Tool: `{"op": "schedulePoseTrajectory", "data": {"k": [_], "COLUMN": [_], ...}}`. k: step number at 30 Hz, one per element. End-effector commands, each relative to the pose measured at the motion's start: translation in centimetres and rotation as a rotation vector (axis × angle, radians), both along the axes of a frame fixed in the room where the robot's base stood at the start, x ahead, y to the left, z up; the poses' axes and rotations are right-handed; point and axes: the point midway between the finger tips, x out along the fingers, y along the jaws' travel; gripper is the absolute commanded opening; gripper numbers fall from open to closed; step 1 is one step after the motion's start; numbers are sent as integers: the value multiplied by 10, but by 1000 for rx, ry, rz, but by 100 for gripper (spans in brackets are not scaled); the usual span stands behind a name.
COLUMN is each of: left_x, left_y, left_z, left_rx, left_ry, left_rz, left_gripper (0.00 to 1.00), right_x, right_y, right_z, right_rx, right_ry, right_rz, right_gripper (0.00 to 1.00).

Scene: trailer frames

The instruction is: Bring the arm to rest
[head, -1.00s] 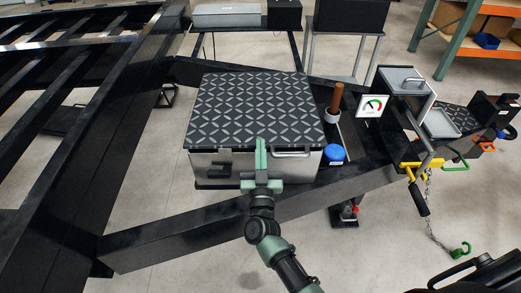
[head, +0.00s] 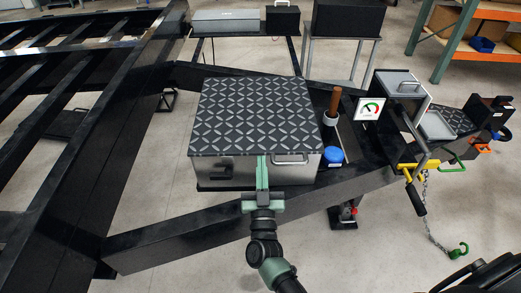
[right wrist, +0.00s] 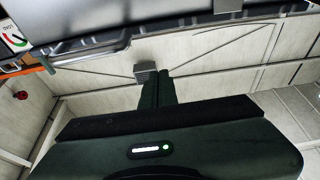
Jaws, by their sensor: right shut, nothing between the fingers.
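My right gripper (head: 262,172) is in front of the toolbox at the middle of the head view. Its green fingers are together and hold nothing. They point up in the picture and overlap the toolbox's silver front wall; I cannot tell whether they touch it. In the right wrist view the closed fingers (right wrist: 158,92) stand out against the building's ceiling. My left gripper is not in view.
The metal toolbox (head: 252,118) with a dark patterned lid sits shut on the black trailer frame (head: 155,243). A blue-capped jar (head: 333,155), a wooden handle (head: 335,100) and a gauge card (head: 370,109) are to its right. Open floor (head: 195,275) lies in front.

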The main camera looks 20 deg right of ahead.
Motion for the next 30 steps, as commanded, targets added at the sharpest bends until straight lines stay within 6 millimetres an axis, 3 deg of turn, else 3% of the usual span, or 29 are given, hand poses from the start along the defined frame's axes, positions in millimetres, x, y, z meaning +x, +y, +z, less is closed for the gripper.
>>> {"op": "schedulePoseTrajectory", "data": {"k": [6,17,20,22,26,30], "left_x": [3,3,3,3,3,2], "left_y": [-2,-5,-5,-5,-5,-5], "left_z": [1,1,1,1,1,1], "left_rx": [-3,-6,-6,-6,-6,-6], "left_ry": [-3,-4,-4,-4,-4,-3], "left_rz": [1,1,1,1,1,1], "left_gripper": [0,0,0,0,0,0], "right_x": [-31,-40,-40,-45,-69,-119], "right_y": [9,14,23,32,48,50], "right_z": [-12,-22,-54,-93,-186,-283], "right_rx": [0,-3,-14,-23,-30,-21], "right_ry": [1,17,96,192,431,705], "right_rz": [0,14,75,141,275,376], "right_gripper": [0,0,0,0,0,0]}}
